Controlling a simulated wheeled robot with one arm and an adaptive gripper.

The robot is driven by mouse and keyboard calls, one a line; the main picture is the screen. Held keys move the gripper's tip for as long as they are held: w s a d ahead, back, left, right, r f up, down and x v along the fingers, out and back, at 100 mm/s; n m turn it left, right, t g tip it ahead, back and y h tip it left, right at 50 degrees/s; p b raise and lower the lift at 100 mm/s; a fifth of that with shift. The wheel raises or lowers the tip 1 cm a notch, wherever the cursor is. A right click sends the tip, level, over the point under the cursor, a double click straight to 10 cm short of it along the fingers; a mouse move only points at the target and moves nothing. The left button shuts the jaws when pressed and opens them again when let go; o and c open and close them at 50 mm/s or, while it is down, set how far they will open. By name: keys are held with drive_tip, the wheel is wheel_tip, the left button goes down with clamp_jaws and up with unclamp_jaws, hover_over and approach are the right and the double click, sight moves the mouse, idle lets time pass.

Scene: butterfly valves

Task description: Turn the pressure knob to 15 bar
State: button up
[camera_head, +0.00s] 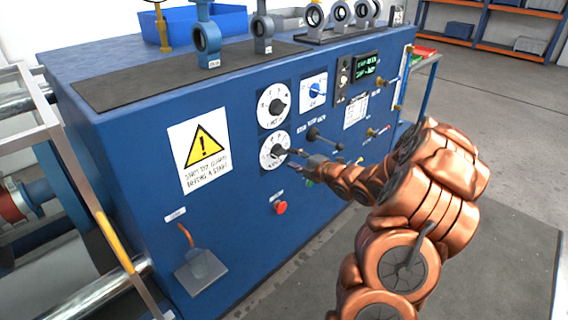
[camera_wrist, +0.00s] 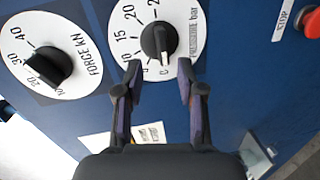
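The pressure knob (camera_wrist: 157,42) is a black knob on a round white dial marked "bar". Its white pointer faces down in the wrist view, at about the 0 end, away from the 15 mark. In the head view the pressure dial (camera_head: 272,151) is the lower of two stacked dials on the blue panel. My gripper (camera_wrist: 159,68) is open and empty. Its fingertips are spread to either side of the knob's lower end in the wrist view; I see no contact, and the depth gap is unclear. In the head view my gripper (camera_head: 297,159) is close to the dial's right side.
The force dial's knob (camera_wrist: 47,67) is beside the pressure dial, above it in the head view. A red stop button (camera_head: 280,208) is below. A black lever (camera_head: 322,137) projects from the panel to the right, close to my arm. Floor in front is clear.

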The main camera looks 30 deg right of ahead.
sight(284, 155)
drive_tip(key=shift+n+t+y, duration=0.6)
drive_tip(key=shift+n+t, duration=0.2)
drive_tip(key=shift+n, duration=0.1)
drive_tip(key=shift+w+a+f, duration=0.1)
drive_tip(key=shift+w+f, duration=0.15)
drive_tip(key=shift+w, duration=0.65)
drive_tip(key=shift+w+a+f, duration=0.1)
drive_tip(key=shift+w+f, duration=0.1)
drive_tip(key=shift+w, duration=0.75)
drive_tip(key=shift+w+a+f, duration=0.1)
drive_tip(key=shift+w+f, duration=0.15)
drive_tip(key=shift+w, duration=0.65)
clamp_jaws()
